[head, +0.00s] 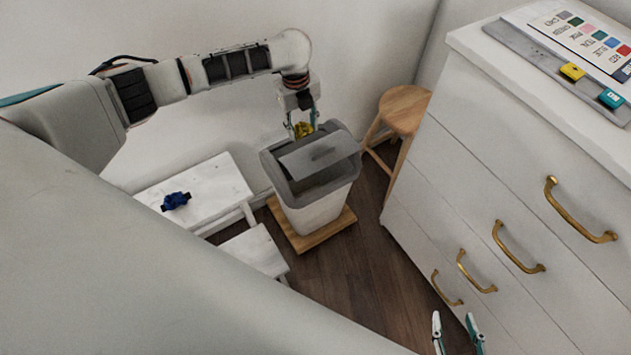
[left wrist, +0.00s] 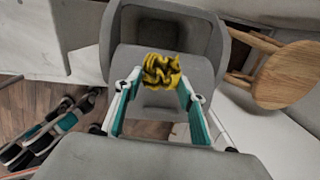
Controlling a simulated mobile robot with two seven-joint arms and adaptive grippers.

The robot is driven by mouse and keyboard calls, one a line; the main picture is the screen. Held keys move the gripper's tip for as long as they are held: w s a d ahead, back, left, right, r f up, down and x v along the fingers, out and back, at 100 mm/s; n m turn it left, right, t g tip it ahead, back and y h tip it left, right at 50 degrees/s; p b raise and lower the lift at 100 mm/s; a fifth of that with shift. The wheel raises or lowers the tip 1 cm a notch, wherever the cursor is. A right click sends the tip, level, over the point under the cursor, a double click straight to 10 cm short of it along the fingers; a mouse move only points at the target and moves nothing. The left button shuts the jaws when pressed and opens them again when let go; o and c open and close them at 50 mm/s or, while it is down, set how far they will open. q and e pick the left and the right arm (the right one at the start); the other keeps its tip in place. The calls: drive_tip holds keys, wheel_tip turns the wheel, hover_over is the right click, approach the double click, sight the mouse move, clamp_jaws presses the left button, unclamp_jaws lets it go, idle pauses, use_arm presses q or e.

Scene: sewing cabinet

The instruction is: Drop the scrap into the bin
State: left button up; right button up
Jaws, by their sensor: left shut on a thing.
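The scrap (head: 304,129) is a crumpled yellow piece. My left gripper (head: 303,125) is shut on it at the back rim of the bin, and the left wrist view shows the scrap (left wrist: 162,71) between the fingertips. The bin (head: 318,213) is pale with a grey top and stands upright on a wooden board. A grey lid panel (head: 318,152) lies tilted across its mouth. In the left wrist view the bin's grey rim (left wrist: 220,50) surrounds the scrap. My right gripper (head: 455,325) is open and empty at the bottom edge of the head view.
A wooden stool (head: 404,108) stands right behind the bin. A white step stool (head: 212,188) with a dark blue item (head: 176,201) is left of the bin. A white cabinet (head: 470,165) with brass handles stands to the right. Some dark floor (head: 345,290) is clear in front.

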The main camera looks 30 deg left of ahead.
use_arm(q)
drive_tip(key=o, duration=0.7)
drive_tip(key=shift+f, duration=0.1)
drive_tip(key=r, duration=1.2)
drive_tip(key=shift+s+a, duration=0.2)
drive_tip(key=shift+s, duration=0.05)
drive_tip(key=shift+d, duration=0.1)
